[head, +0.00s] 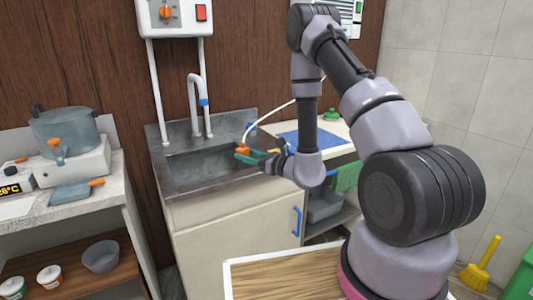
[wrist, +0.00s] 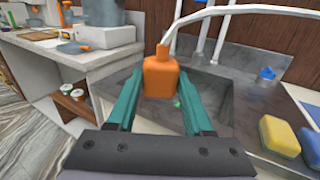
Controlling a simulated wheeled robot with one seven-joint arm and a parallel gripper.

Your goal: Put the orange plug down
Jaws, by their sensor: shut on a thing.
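The orange plug (head: 242,150) is held at the end of my arm over the sink. In the wrist view the orange plug (wrist: 161,76) stands upright between the two teal fingers of my gripper (wrist: 158,92). My gripper also shows in the head view (head: 255,157), pointing left. The gripper is shut on the plug. A white cable runs from the top of the plug up and to the right. The plug is in the air above the sink basin (wrist: 215,105).
A steel tap (head: 194,95) rises behind the sink. The left counter (head: 118,185) holds a pot (head: 63,130) and a grey tray with an orange handle (head: 75,192). A yellow sponge (wrist: 279,136) and a blue one (wrist: 311,147) lie right of the basin. A wooden tabletop (head: 290,278) is in front.

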